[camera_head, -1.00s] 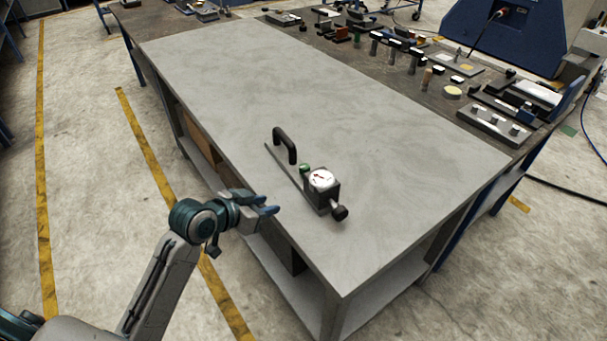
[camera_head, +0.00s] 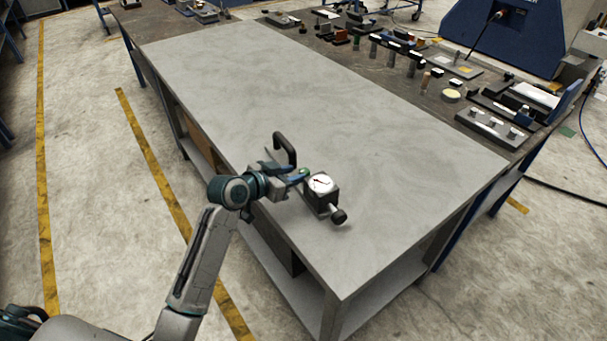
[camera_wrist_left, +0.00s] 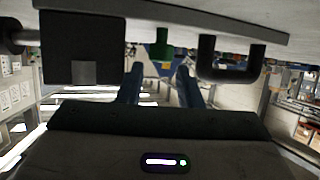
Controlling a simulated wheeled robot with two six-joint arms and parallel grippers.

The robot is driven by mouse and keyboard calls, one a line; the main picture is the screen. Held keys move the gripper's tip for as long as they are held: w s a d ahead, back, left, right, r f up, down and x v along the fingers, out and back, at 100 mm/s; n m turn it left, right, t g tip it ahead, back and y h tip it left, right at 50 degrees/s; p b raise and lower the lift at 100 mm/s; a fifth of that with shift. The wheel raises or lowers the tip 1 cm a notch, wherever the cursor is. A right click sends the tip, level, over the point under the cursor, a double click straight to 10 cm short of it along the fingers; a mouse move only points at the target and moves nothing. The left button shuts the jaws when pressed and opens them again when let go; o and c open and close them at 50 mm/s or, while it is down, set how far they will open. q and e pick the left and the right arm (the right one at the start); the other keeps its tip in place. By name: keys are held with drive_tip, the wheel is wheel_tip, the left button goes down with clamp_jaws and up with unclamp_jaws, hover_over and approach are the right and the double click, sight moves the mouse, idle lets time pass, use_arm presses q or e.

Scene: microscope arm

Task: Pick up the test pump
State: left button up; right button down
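The test pump (camera_head: 322,190) sits near the front left edge of the grey table. It has a round white dial, a black block body, a dark knob, a flat base bar and a black handle (camera_head: 285,148). My left gripper (camera_head: 301,175) is beside it, between the dial body and the handle. In the left wrist view, two blue fingers (camera_wrist_left: 160,85) stand apart, with the green fitting (camera_wrist_left: 163,46) just beyond and between their tips. The pump's black block (camera_wrist_left: 82,50) is at the left there. Contact with the pump cannot be made out. My right gripper is not in view.
The grey tabletop (camera_head: 400,150) is clear around the pump. Several tools and fixtures stand on a darker bench (camera_head: 440,85) behind. A blue machine (camera_head: 500,35) is at the back right. The floor at the left is open.

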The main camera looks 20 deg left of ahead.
sight(305, 170)
use_arm(q)
drive_tip(key=shift+x, duration=1.55)
clamp_jaws()
drive_tip(key=shift+r, duration=0.15)
